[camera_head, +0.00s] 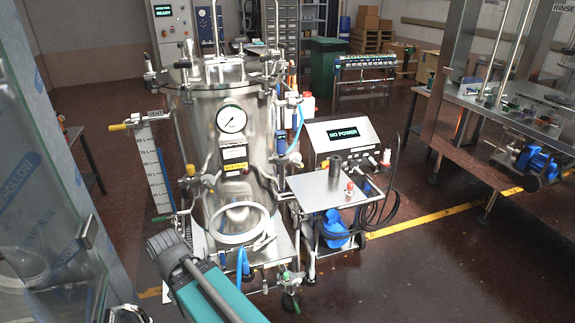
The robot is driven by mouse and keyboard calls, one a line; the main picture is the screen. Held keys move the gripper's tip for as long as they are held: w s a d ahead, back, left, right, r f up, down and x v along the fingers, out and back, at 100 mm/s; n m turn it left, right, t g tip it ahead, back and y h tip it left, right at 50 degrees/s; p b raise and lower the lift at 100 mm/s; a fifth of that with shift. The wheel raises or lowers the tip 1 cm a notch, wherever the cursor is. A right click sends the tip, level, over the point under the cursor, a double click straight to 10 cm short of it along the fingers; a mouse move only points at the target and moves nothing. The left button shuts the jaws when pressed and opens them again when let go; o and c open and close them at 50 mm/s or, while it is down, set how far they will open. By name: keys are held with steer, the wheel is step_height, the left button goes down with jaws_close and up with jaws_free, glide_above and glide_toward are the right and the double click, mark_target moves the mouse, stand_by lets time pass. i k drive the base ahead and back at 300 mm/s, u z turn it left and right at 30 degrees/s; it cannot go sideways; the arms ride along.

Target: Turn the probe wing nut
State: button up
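A tall steel tank (228,165) with a round dial gauge (231,119) stands left of centre. Small fittings stick out from its sides, among them a yellow-topped one (190,171) on its left and a blue-bodied one (280,143) on its right. I cannot make out which fitting is the probe or its wing nut at this size. My teal and grey arm (215,295) reaches up from the bottom edge, in front of the tank's lower left. My gripper cannot be made out in this view.
A cart (330,189) with a "NO POWER" display (351,133) and dark cables stands right of the tank. A clear film-like sheet (40,170) fills the left edge. A steel bench (500,107) stands at right. The floor (440,270) at lower right is clear.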

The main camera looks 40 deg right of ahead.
mark_target(293, 161)
steer(key=u, duration=0.15)
steer(key=k, duration=1.45)
steer(key=z, duration=1.05)
steer(key=i, duration=0.95)
steer(key=z, duration=0.05)
